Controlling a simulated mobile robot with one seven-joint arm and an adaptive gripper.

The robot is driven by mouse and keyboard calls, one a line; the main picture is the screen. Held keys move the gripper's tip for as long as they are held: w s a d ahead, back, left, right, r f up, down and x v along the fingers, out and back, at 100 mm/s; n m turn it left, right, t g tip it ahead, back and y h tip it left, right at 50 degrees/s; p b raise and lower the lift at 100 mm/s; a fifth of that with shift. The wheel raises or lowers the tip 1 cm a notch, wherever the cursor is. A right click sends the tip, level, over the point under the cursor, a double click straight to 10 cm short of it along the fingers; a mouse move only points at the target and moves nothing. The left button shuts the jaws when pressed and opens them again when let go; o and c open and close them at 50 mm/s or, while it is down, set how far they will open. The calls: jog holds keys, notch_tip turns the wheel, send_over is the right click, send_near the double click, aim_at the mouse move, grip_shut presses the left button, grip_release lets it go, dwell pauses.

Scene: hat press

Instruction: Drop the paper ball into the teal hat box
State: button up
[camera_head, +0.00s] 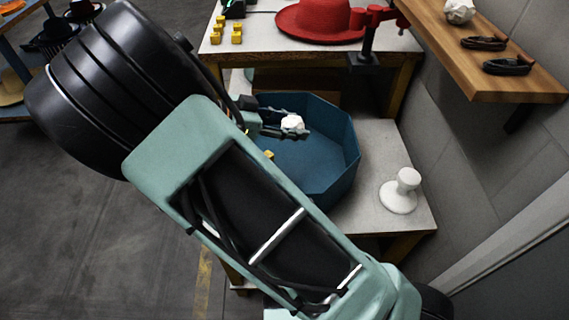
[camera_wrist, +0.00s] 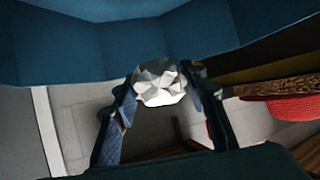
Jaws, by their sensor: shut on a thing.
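A crumpled white paper ball (camera_head: 292,123) is held between the fingertips of my gripper (camera_head: 285,128). In the wrist view the paper ball (camera_wrist: 160,83) sits between the two dark fingers of my gripper (camera_wrist: 160,88), which are shut on it. The teal hat box (camera_head: 345,140) is open-topped and many-sided and stands on the lower light tabletop. In the head view the ball appears over the box's opening; its exact height cannot be told. The box's teal wall (camera_wrist: 60,50) fills the upper part of the wrist view. My arm covers the box's left side in the head view.
A white knob-topped form (camera_head: 402,190) stands right of the box. A red hat (camera_head: 318,20), yellow blocks (camera_head: 237,30) and a red clamp-like stand (camera_head: 370,35) are on the higher table behind. A wooden shelf (camera_head: 480,60) holds another pale crumpled ball (camera_head: 460,10) and dark straps (camera_head: 507,67).

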jog(key=shift+f+b, duration=0.4)
jog(key=shift+f, duration=0.8)
jog(key=o, duration=0.8)
jog(key=shift+a, duration=0.1)
jog(key=v, duration=1.2)
jog(key=shift+r, duration=0.1)
